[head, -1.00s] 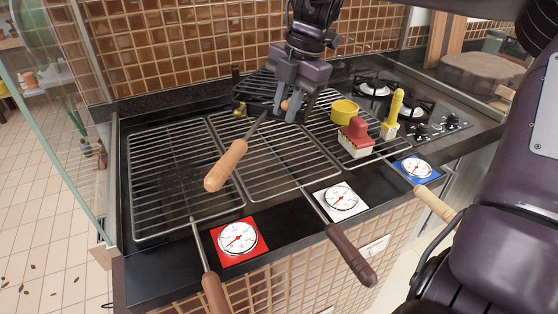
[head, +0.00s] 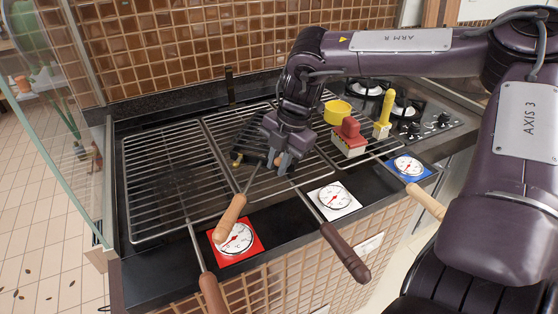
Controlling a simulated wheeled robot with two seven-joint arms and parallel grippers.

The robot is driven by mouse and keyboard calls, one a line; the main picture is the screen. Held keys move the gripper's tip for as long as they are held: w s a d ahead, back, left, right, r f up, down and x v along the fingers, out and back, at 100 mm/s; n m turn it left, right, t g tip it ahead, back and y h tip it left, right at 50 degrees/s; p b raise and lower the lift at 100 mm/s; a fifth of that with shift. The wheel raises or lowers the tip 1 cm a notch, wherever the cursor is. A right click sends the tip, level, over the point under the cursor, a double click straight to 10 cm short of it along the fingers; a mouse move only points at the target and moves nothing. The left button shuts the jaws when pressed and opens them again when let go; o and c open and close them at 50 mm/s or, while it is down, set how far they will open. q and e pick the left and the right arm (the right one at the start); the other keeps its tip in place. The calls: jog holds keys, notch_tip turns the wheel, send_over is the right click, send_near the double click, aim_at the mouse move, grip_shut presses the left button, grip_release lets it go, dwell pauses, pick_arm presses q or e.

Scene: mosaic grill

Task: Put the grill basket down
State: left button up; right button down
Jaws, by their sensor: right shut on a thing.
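The grill basket has a dark wire cage (head: 248,148) and a light wooden handle (head: 230,218). The cage is over the grill grates, partly hidden behind my right gripper. I cannot tell whether the cage touches the grates (head: 165,185). My left gripper is not in view.
Red (head: 236,240), white (head: 333,199) and blue (head: 408,166) dial cards line the front counter, with skewer-like handles beside them. A red-topped block (head: 349,138), yellow bowl (head: 338,111) and yellow-handled brush (head: 384,115) stand right. The left grate is clear. A glass panel (head: 60,110) borders the left.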

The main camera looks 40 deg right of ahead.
jog(key=c, duration=1.3)
grip_release()
jog(key=shift+f, duration=0.15)
jog(key=shift+r, duration=0.25)
jog(key=v, duration=1.1)
jog(key=shift+s+d+r, duration=0.1)
jog(key=shift+r, duration=0.2)
